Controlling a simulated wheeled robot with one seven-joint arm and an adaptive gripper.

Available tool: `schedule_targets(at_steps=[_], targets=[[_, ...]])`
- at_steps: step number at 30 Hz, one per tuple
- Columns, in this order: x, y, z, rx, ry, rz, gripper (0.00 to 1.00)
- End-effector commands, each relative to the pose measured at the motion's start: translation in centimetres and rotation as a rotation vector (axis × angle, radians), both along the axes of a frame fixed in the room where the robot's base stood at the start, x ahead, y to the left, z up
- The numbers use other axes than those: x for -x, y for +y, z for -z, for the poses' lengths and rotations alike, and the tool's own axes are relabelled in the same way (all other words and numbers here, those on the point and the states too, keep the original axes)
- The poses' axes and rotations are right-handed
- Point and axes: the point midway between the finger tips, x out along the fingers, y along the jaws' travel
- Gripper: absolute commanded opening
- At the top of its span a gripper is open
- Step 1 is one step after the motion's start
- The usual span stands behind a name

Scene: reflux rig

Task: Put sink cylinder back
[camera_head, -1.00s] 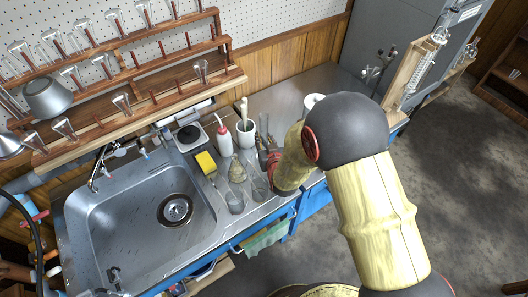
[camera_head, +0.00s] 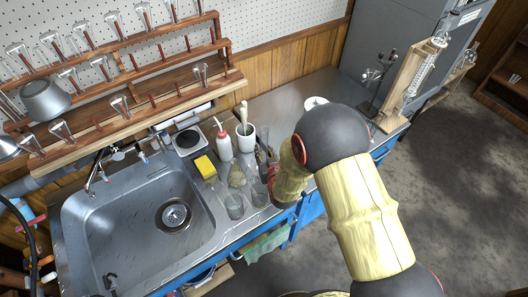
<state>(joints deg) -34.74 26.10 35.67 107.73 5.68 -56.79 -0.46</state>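My arm reaches over the counter beside the sink. My gripper (camera_head: 266,164) is mostly hidden behind my wrist, and its fingers are too small and covered to read. A tall, thin clear glass shape (camera_head: 263,129) shows just above it; I cannot tell whether it is the cylinder or whether it is held. At the sink's right rim stand a clear glass vessel (camera_head: 234,207), another clear glass (camera_head: 258,193) and a flask with brownish contents (camera_head: 237,177). The sink (camera_head: 130,240) is empty apart from its drain.
Wooden racks (camera_head: 120,105) of glassware line the back wall. The steel counter (camera_head: 290,97) is clear toward the back right, before a stand (camera_head: 375,80).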

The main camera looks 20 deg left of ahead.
Motion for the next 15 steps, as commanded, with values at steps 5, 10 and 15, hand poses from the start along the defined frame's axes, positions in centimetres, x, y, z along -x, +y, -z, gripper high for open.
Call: schedule_targets(at_steps=[5,10,15], targets=[[-0.02,0.01,-0.05,0.000,0.000,0.000,0.39],[-0.02,0.01,-0.06,0.000,-0.001,0.000,0.41],[-0.02,0.01,-0.14,0.000,0.000,0.000,0.41]])
